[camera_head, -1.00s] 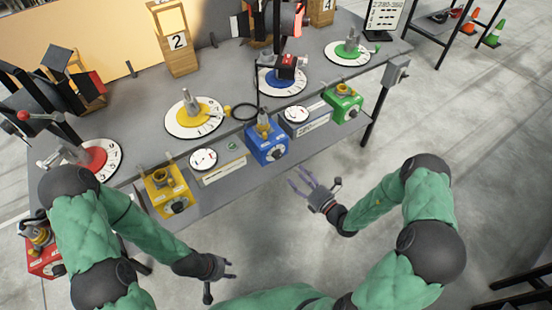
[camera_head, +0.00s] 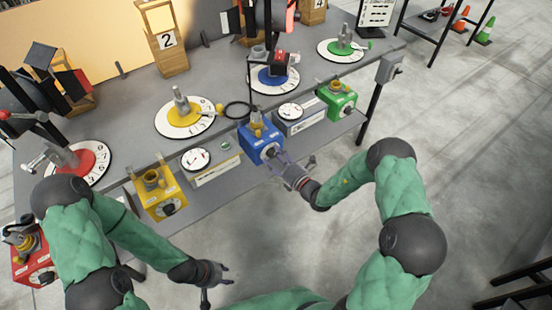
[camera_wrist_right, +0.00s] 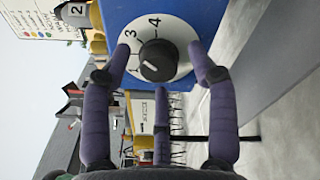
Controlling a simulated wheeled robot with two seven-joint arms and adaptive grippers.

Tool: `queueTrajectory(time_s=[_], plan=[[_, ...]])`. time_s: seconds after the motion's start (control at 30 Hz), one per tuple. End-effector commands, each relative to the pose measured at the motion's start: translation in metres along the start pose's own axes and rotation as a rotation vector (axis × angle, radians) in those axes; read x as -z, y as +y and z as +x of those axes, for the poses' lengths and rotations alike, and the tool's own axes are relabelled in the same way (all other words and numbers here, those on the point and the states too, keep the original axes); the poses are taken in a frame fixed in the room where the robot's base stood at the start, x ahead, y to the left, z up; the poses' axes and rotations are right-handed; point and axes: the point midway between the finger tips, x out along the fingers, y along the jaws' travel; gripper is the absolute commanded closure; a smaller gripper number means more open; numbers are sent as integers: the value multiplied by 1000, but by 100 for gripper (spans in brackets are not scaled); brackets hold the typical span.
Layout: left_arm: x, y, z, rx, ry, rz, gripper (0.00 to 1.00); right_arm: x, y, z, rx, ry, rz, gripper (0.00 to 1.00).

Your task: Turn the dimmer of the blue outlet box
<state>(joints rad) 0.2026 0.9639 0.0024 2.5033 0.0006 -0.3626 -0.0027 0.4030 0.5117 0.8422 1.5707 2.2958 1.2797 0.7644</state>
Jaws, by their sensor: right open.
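The blue outlet box (camera_head: 252,139) sits on the front shelf of the bench in the head view. Its black dimmer knob (camera_wrist_right: 157,61) is on a white round dial marked with numbers, seen close up in the right wrist view. My right gripper (camera_head: 283,165) is just in front of the box. In the wrist view its purple fingers (camera_wrist_right: 159,52) are spread, one on each side of the knob, with a third finger below; contact cannot be told. The knob's white mark points down and to the left. My left gripper (camera_head: 226,274) is open and empty, low and away from the bench.
A yellow box (camera_head: 158,200) stands left of the blue one, a green box (camera_head: 338,100) right, a red box (camera_head: 33,262) far left. Gauge units (camera_head: 290,112) sit between them. Numbered discs with levers line the bench top (camera_head: 130,100).

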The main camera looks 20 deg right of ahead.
Motion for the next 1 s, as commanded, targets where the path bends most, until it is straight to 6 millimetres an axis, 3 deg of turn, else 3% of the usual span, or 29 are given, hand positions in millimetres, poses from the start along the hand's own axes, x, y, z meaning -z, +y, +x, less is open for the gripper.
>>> queueTrajectory(time_s=[0.1,0.17,0.3,0.33,1.0], plan=[[0,0,0,0,0,0,60,0,0,0,0,0,0,41],[0,0,0,0,0,0,60,0,0,0,0,0,0,55],[0,0,0,0,0,0,60,0,0,0,0,0,0,95],[0,0,0,0,0,0,60,0,0,0,0,1,0,97],[0,0,-1,0,0,0,60,3,0,-1,3,6,-12,97]])
